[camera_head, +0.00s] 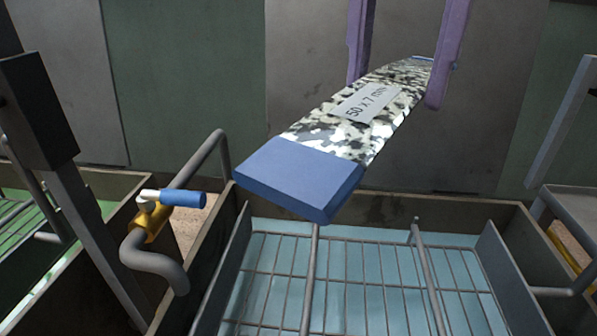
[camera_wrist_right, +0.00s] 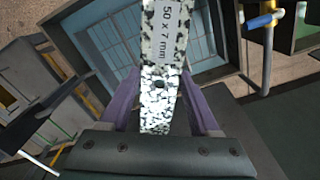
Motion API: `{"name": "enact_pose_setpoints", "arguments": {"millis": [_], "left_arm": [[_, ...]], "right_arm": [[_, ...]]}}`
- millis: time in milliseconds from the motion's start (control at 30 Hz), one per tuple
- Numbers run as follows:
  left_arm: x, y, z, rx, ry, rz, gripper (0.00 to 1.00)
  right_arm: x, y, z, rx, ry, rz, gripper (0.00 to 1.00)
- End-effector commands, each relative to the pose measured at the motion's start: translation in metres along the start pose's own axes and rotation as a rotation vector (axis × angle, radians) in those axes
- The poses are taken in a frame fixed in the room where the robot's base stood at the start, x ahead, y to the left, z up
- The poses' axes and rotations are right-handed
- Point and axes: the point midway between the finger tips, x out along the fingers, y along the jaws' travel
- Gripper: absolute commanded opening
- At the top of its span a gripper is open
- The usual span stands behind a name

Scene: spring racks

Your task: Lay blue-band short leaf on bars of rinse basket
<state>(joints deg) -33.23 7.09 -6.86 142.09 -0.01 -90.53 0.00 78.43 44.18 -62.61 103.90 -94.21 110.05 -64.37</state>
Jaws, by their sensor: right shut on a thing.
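The blue-band short leaf (camera_head: 345,125) is a flat, black-and-white speckled strip with a solid blue near end and a pale label reading "50 x 7 mm". My right gripper (camera_head: 398,92) has purple fingers shut on it toward its far end. The leaf slants toward the camera in the air above the rinse basket (camera_head: 375,285), apart from its bars. The basket has a thin wire grid, two thicker grey bars and grey side plates. In the right wrist view the leaf (camera_wrist_right: 160,70) lies between the purple fingers; its blue end is out of frame. My left gripper is not seen.
The basket sits in a dark-walled tank (camera_head: 385,207) with a pale blue bottom. A grey pipe with a blue-handled valve (camera_head: 180,198) rises at the tank's left wall. Another tank with a green bottom (camera_head: 30,245) is at the left. Wall panels stand behind.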

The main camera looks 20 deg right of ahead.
Motion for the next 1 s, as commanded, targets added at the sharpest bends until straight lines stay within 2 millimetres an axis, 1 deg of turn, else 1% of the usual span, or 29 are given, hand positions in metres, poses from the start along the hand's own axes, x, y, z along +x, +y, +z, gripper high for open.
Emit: {"name": "enact_pose_setpoints", "arguments": {"millis": [33,100,200,300,433,567,667,767,867,1000], "left_arm": [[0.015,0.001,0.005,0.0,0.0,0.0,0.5],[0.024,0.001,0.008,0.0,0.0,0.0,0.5],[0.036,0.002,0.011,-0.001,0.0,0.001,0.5],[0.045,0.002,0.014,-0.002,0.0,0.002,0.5],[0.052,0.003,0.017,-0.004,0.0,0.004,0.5],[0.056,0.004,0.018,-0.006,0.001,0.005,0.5],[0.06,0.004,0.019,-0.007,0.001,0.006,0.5],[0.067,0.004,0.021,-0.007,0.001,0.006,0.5],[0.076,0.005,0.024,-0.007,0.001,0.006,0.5],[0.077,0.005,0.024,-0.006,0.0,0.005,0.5]], "right_arm": [[0.016,0.001,-0.003,0.122,-0.002,0.0,0.0],[0.026,0.002,-0.008,0.308,-0.002,0.0,0.0],[0.04,0.003,-0.014,0.554,-0.001,0.002,0.0],[0.05,0.005,-0.018,0.763,-0.001,0.005,0.0],[0.059,0.007,-0.024,0.959,0.001,0.007,0.0],[0.064,0.008,-0.026,1.064,0.002,0.01,0.0],[0.076,0.008,-0.026,1.094,0.002,0.013,0.0],[0.098,0.009,-0.025,1.099,0.001,0.017,0.0],[0.125,0.01,-0.025,1.097,0.0,0.017,0.0],[0.158,0.011,-0.025,1.098,0.004,0.017,0.0]]}}
